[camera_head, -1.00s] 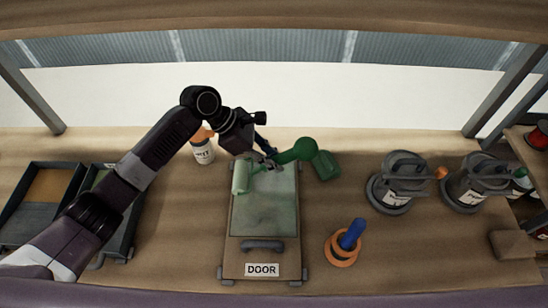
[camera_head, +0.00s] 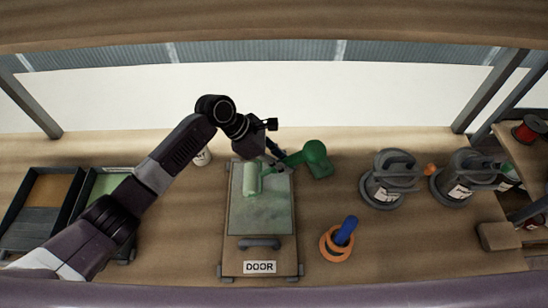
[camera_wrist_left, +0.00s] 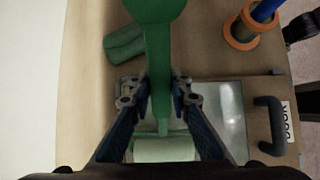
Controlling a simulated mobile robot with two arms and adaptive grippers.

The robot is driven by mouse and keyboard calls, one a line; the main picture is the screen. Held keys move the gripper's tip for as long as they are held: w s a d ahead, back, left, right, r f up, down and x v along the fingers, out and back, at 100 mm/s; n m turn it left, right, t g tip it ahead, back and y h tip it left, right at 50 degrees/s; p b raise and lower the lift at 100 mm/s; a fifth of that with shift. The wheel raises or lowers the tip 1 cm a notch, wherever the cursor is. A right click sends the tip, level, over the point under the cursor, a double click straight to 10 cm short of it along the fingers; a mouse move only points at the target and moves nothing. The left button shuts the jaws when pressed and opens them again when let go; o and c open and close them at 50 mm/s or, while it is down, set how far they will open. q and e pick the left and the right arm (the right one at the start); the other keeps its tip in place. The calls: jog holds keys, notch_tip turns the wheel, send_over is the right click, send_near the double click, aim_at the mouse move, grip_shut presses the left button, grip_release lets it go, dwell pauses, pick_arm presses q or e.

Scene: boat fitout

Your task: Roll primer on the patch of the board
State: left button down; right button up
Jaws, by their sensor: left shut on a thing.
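The board (camera_head: 236,262), labelled DOOR with a grey handle, lies flat on the bench with a shiny greenish patch (camera_head: 262,212). My left gripper (camera_head: 276,160) is shut on a green roller (camera_head: 316,158) above the board's far right part. In the left wrist view the fingers (camera_wrist_left: 160,95) close around the roller's green stem. The pale green roller sleeve (camera_head: 251,180) is over the far part of the patch and looks to be on it, though exact contact is hard to tell. A dark part at the wrist view's right edge may be my right gripper.
Trays (camera_head: 40,218) stand at the left, partly behind my arm. A white pot (camera_head: 202,157) stands behind my arm.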

aim_at(299, 163)
pick_arm(q)
jog(key=shift+d, duration=0.1)
jog(key=shift+d, duration=0.3)
jog(key=d+p, duration=0.1)
jog(key=d, duration=0.2)
jog(key=shift+p, duration=0.35)
jog(key=shift+d+f, duration=0.15)
jog(key=shift+d, duration=0.2)
jog(key=shift+a, duration=0.15)
